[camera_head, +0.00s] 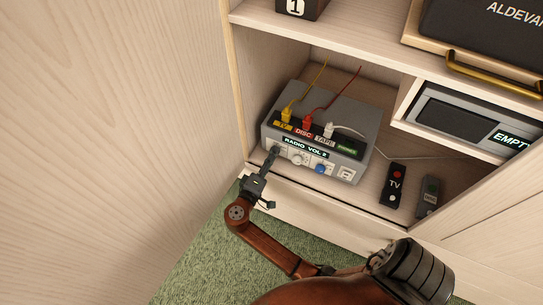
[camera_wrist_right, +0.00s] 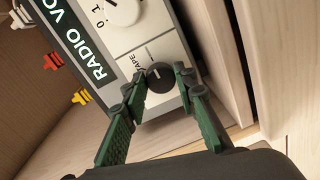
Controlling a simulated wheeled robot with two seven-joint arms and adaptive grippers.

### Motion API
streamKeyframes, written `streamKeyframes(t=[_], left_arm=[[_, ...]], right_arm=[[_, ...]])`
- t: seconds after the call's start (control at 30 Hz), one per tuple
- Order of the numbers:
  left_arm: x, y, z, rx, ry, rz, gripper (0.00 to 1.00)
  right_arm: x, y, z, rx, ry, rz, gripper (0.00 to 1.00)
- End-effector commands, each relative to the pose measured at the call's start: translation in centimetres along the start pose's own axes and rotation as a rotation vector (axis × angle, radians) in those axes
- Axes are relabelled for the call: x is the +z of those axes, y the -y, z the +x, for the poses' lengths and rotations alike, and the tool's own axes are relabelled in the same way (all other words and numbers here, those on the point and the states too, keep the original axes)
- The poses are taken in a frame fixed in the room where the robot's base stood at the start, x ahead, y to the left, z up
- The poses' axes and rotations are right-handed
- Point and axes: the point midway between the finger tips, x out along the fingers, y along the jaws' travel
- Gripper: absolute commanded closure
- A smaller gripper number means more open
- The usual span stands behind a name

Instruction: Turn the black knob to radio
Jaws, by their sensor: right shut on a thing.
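The grey radio box (camera_head: 357,112) stands on the cabinet's lower shelf. Its display (camera_head: 303,147) reads "RADIO VOL 2" in the head view. The black knob (camera_wrist_right: 159,82) is at the near end of the panel in the wrist view, with a "TAPE" label (camera_wrist_right: 138,62) beside it. My right gripper (camera_head: 272,155) reaches the panel's left end and hides the knob in the head view. In the wrist view its green fingers (camera_wrist_right: 158,76) are on either side of the knob, shut on it. My left gripper is not in view.
A white knob (camera_head: 298,159) and a blue knob (camera_head: 321,168) sit right of the gripper. Yellow, red and white plugs (camera_head: 328,130) stand on top. Two remotes (camera_head: 393,185) lie to the right. A wooden wall (camera_head: 120,120) closes the left side.

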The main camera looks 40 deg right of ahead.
Motion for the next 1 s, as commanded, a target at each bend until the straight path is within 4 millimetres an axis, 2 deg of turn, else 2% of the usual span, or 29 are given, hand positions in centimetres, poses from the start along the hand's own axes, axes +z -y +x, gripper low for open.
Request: streamKeyframes(t=[0.47, 0.5, 0.73, 1.0], left_arm=[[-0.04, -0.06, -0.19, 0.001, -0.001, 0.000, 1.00], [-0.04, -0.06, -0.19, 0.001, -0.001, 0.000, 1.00], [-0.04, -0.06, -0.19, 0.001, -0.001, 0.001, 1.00], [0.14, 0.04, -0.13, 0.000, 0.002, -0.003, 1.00]], right_arm=[[0.05, 0.07, 0.01, -0.002, 0.000, 0.014, 0.98], [0.05, 0.07, 0.01, -0.002, 0.000, 0.014, 0.72], [0.04, 0.05, 0.00, -0.001, 0.000, 0.013, 0.56], [0.02, 0.03, -0.06, -0.001, -0.001, 0.013, 0.56]])
